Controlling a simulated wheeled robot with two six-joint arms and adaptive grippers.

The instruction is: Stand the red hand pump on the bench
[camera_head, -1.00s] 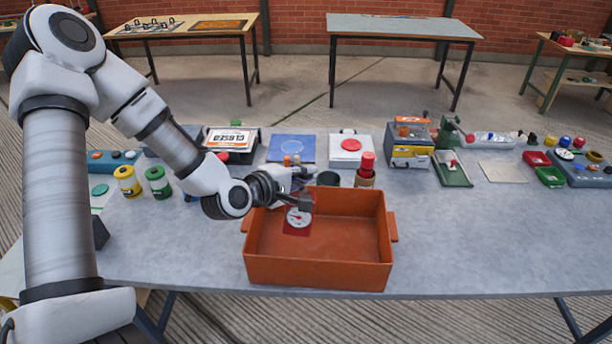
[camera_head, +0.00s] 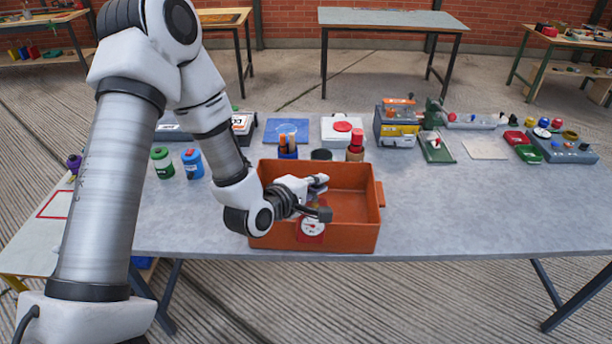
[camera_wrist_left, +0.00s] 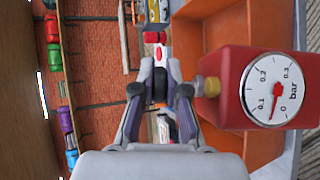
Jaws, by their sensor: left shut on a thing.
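The red hand pump (camera_head: 312,229) is a red block with a round white pressure gauge. In the wrist view it (camera_wrist_left: 235,100) sits large at the right, with a brass fitting beside my finger. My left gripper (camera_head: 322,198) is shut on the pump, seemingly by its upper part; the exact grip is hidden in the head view. The wrist view also shows the left gripper's fingers (camera_wrist_left: 160,90). The pump hangs over the near side of an orange crate (camera_head: 350,238), overlapping its front wall. The grey bench (camera_head: 450,205) carries the crate. My right gripper is out of view.
Behind the crate stand red cylinders (camera_head: 355,145), a dark cup (camera_head: 321,155) and a blue holder (camera_head: 288,152). Green (camera_head: 162,162) and blue (camera_head: 192,163) cans stand left. Devices line the back edge.

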